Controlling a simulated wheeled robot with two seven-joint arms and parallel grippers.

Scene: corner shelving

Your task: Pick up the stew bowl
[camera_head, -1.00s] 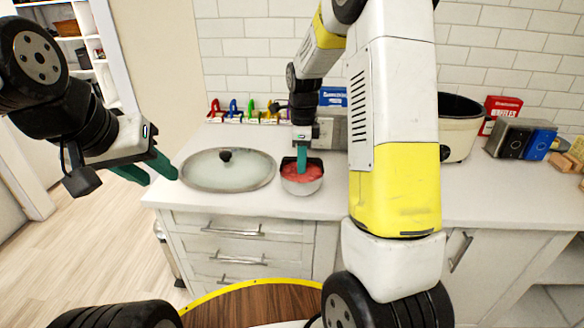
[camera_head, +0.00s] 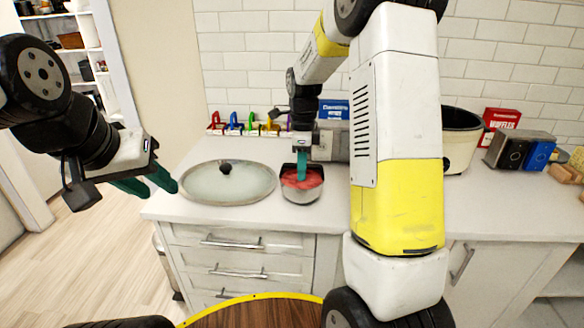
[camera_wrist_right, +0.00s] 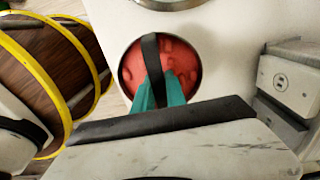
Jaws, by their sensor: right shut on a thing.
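The stew bowl (camera_head: 302,193) is a small metal bowl of red stew with a dark band across its top. It is at the counter's front edge, just right of the glass lid; I cannot tell whether it touches the counter. My right gripper (camera_head: 302,178) points down over it, with green fingers shut on the dark band. In the right wrist view, the fingers (camera_wrist_right: 160,92) are at the band over the red stew (camera_wrist_right: 183,58) and hide part of it. My left gripper (camera_head: 147,187) is open and empty, left of the counter.
A glass lid (camera_head: 228,190) with a black knob lies left of the bowl. Several coloured clips (camera_head: 245,126) stand along the wall. A white cooker (camera_head: 460,140), a red waffle box (camera_head: 499,121) and a toaster (camera_head: 508,148) are on the right. My right arm hides the middle counter.

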